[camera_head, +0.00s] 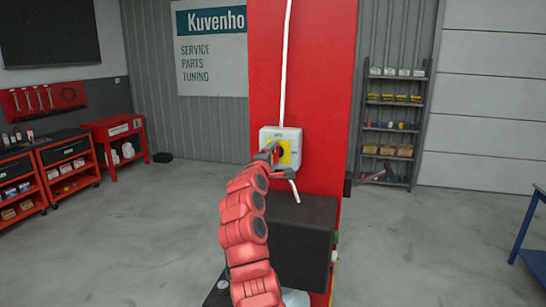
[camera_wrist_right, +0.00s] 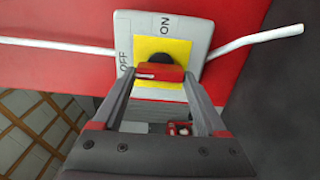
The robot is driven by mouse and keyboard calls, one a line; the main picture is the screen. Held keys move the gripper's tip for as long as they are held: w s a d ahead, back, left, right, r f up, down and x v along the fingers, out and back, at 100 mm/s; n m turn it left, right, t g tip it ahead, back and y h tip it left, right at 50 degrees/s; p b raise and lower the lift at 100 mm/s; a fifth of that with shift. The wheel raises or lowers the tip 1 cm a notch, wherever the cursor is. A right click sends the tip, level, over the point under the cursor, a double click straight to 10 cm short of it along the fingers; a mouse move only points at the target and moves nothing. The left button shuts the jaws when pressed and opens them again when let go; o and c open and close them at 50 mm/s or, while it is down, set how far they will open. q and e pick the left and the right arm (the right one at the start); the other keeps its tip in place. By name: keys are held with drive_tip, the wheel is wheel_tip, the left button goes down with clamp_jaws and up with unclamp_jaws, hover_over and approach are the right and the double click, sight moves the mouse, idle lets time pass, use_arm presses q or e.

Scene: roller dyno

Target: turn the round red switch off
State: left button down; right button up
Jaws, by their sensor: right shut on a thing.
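The switch is a light grey box (camera_head: 268,134) with a yellow plate (camera_head: 285,146) on the front of the red column. In the right wrist view the box (camera_wrist_right: 190,30) carries the words OFF at its left and ON at its upper right. A red handle (camera_wrist_right: 160,71) sits in front of a dark round hub on the yellow plate (camera_wrist_right: 178,49). My right gripper (camera_head: 275,157) is at the switch, its fingers (camera_wrist_right: 160,80) on either side of the red handle and shut on it. I cannot tell which label the handle points to. My left gripper is not in view.
The red column (camera_head: 318,80) rises behind the switch, with a white conduit (camera_head: 286,60) above it. A dark box (camera_head: 305,215) juts out just below. Red tool carts (camera_head: 120,145) stand far left, a shelf rack (camera_head: 390,120) behind at right.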

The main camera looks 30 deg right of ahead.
drive_tip(key=o, duration=1.3)
drive_tip(key=shift+a, duration=0.1)
drive_tip(key=shift+s+a+f, duration=0.1)
drive_tip(key=shift+s, duration=0.05)
drive_tip(key=b+v, duration=0.8)
drive_tip(key=v, duration=0.9)
